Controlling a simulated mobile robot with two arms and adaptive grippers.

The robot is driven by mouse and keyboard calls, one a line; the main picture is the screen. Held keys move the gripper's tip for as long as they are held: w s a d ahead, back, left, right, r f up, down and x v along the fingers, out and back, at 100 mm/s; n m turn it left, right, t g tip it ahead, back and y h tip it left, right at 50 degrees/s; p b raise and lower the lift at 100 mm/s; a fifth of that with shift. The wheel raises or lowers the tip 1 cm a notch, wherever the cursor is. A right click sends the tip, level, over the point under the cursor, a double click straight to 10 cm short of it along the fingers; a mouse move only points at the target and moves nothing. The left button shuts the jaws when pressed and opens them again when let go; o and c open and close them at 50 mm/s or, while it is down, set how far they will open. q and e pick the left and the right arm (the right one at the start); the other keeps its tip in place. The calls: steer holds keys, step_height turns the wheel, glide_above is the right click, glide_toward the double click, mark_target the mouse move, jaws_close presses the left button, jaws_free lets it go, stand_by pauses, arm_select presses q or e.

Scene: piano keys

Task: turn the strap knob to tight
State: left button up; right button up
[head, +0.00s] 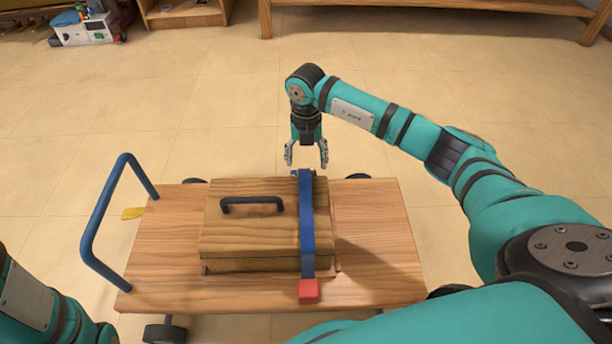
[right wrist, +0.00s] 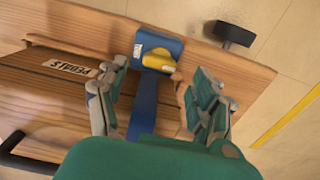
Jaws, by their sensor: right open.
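A yellow knob (right wrist: 160,63) sits on a blue block (right wrist: 158,46) at the far end of the blue strap, in the right wrist view. The blue strap (head: 306,222) runs over a wooden box (head: 250,225) on a wooden cart and ends near a red piece (head: 308,291). My right gripper (head: 306,158) is open and empty, pointing down at the far end of the strap. In the right wrist view its two fingers (right wrist: 160,82) stand on either side of the strap, with the knob between and beyond the tips. The knob is not distinguishable in the head view. My left gripper is out of view.
The cart deck (head: 375,235) has bare wood right of the box. A blue push handle (head: 97,225) rises at its left end, and a dark handle (head: 252,202) is on the box lid. The floor around is mostly clear. A bench (head: 430,7) stands at the back.

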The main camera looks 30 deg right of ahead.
mark_target(306, 169)
step_height(306, 169, down, 4)
steer(key=shift+f+b, duration=0.1)
steer(key=shift+b, duration=0.75)
steer(key=shift+c, duration=0.4)
